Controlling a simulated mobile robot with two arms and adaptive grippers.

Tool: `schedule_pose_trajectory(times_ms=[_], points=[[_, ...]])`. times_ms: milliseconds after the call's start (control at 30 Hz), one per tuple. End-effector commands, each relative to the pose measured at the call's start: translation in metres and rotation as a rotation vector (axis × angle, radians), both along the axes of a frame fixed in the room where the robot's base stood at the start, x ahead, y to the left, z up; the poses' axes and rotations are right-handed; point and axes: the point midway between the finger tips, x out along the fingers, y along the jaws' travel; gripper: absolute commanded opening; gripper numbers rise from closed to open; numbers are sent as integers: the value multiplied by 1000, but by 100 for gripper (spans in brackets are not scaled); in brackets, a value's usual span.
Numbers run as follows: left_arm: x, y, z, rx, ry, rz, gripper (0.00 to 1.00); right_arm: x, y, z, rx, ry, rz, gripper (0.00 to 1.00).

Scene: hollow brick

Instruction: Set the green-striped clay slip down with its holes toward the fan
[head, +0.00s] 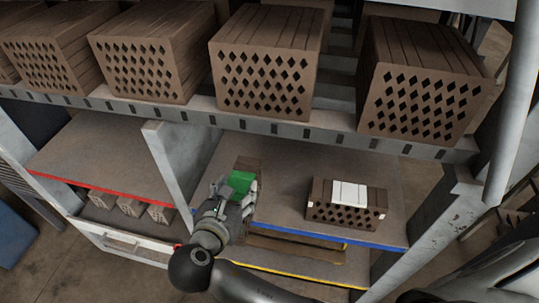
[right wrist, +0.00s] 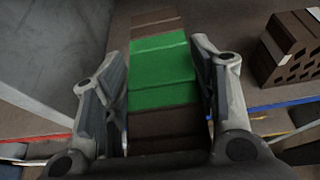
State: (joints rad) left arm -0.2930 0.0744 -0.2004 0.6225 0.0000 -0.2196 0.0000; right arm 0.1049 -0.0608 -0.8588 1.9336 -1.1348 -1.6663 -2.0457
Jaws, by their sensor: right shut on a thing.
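The green-striped clay slip (head: 241,183) is a brown block with a bright green band. My right gripper (head: 236,194) is shut on it, over the middle bay of the shelf with the blue edge. In the right wrist view the slip (right wrist: 163,76) lies between the two fingers of the right gripper (right wrist: 166,90), its grooved top toward the camera. Its hole faces are not visible. I cannot tell whether it touches the shelf. I cannot make out a fan. My left gripper is not in view.
A white-striped brick (head: 350,194) stands to the right on the same shelf (head: 385,225), holes facing me. It also shows in the right wrist view (right wrist: 291,50). A grey divider (head: 170,165) stands left. Large hollow blocks (head: 264,75) fill the shelf above.

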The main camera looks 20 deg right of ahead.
Motion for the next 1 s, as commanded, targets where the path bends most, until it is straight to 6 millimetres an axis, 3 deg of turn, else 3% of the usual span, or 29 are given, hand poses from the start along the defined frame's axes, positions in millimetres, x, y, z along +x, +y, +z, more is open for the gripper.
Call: schedule_pose_trajectory(times_ms=[267,600,833,1000], points=[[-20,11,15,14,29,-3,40,56,-39,6,-5,-9,-3,25],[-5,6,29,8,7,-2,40,112,-76,5,-2,-8,-1,25],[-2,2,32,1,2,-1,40,122,-82,0,-2,-6,1,25],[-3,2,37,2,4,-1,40,121,-82,-22,-3,-2,2,25]])
